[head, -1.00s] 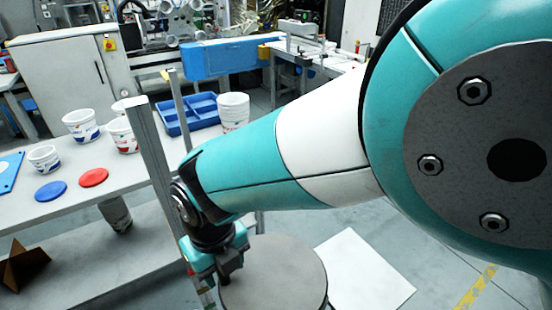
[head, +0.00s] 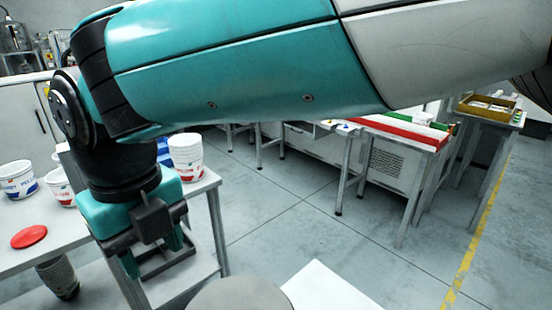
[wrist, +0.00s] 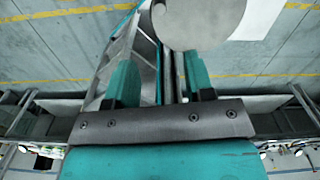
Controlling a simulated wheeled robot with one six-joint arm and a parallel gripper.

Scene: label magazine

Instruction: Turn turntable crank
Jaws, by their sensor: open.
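The turntable shows as a round grey disc (head: 240,296) at the bottom edge of the head view, partly cut off. It also shows in the wrist view (wrist: 196,22), at the top. I cannot make out the crank in either view. My gripper (head: 152,254) hangs fingers down, left of the disc and apart from it, in front of the table's end. In the wrist view the two teal fingers of my gripper (wrist: 160,78) stand apart. Grey metal bars show between them; nothing is clearly held.
The grey table (head: 205,187) at left carries white tubs (head: 188,160) and a red lid (head: 29,237). A white panel (head: 330,290) lies beside the disc. Benches (head: 400,133) stand at the back right. The floor between is clear.

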